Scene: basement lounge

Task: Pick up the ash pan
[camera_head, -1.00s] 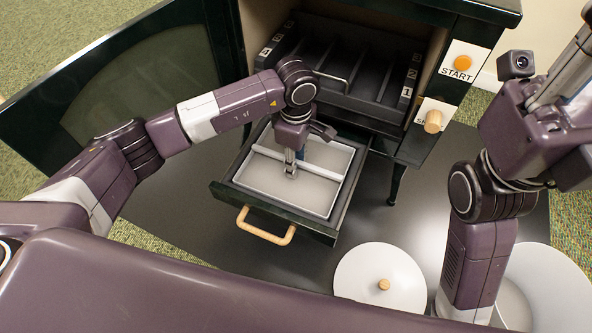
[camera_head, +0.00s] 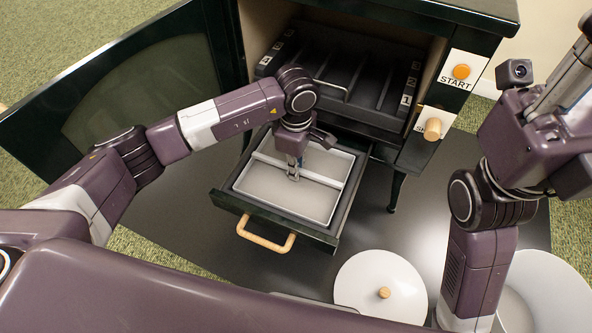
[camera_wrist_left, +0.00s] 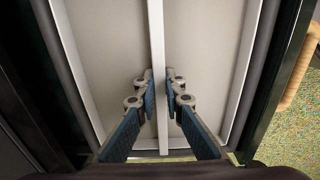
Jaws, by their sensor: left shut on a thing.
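The ash pan (camera_head: 283,194) is a light grey rectangular tray with a bar (camera_head: 316,177) across its middle. It sits in the open drawer (camera_head: 222,199) under the stove. My left gripper (camera_head: 293,173) reaches down over the pan and is shut on the bar. In the left wrist view, the two fingers of my left gripper (camera_wrist_left: 160,84) close on the bar (camera_wrist_left: 156,35) from both sides, with the pan floor (camera_wrist_left: 110,50) showing beyond. My right arm is at the right of the head view; its fingers are out of the picture.
The dark green stove has its door (camera_head: 120,85) open to the left. A wooden drawer handle (camera_head: 265,236) sticks out in front. A white round lid (camera_head: 370,278) with a wooden knob and a white bucket (camera_head: 545,290) stand at the lower right. The dark floor mat (camera_head: 190,232) is clear at left.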

